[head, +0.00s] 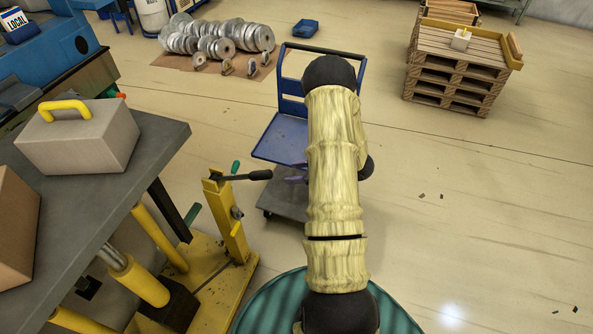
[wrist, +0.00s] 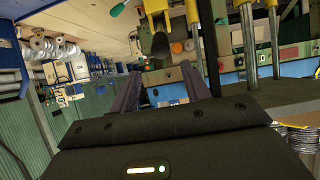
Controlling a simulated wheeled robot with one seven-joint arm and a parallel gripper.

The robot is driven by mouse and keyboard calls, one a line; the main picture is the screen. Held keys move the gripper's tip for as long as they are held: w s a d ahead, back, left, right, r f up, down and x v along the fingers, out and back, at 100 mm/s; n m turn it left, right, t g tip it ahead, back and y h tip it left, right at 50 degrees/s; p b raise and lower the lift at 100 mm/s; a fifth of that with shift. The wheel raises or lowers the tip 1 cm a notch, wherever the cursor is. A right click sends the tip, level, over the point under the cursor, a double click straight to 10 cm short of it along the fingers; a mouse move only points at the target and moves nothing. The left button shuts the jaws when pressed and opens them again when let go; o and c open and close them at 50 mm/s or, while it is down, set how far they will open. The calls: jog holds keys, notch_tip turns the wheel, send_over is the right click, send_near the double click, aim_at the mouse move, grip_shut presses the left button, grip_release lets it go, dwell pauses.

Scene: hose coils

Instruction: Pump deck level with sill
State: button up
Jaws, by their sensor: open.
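The grey deck (head: 150,150) stands at the left in the head view on yellow legs (head: 140,278). Beside it a yellow pump post (head: 229,220) carries a lever with a black grip (head: 258,175) pointing right, roughly level. In the wrist view the dark grip (wrist: 160,47) shows beyond my fingers, near the middle. My gripper (head: 297,171) is open and empty, just right of the grip's end; its purple fingers also show in the wrist view (wrist: 160,90). Which edge of the blue machine (head: 60,50) is the sill, and its height against the deck, I cannot tell.
A toolbox with a yellow handle (head: 80,137) and a brown box (head: 15,225) sit on the deck. A blue trolley (head: 283,138) stands behind my gripper. Stacked pallets (head: 455,75) are at the back right. The floor at right is mostly clear.

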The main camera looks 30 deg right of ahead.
aim_at(271, 174)
jog(key=shift+b+x, duration=1.95)
jog(key=shift+x, duration=2.25)
jog(key=shift+w, duration=0.1)
jog(key=shift+w+a+f, duration=0.1)
jog(key=shift+w+a, duration=0.05)
jog(key=c, duration=0.8)
jog(key=f+b, duration=0.3)
jog(key=f, duration=0.3)
jog(key=s+d+f+b, duration=0.1)
jog(key=f+b, duration=0.3)
jog(key=f, duration=0.2)
jog(key=s+f+b, duration=0.1)
jog(key=f+b, duration=0.3)
jog(key=f, duration=0.2)
jog(key=shift+s+d+f, duration=0.1)
jog(key=shift+s+d, duration=0.1)
jog(key=shift+d, duration=0.15)
jog(key=shift+c, duration=0.2)
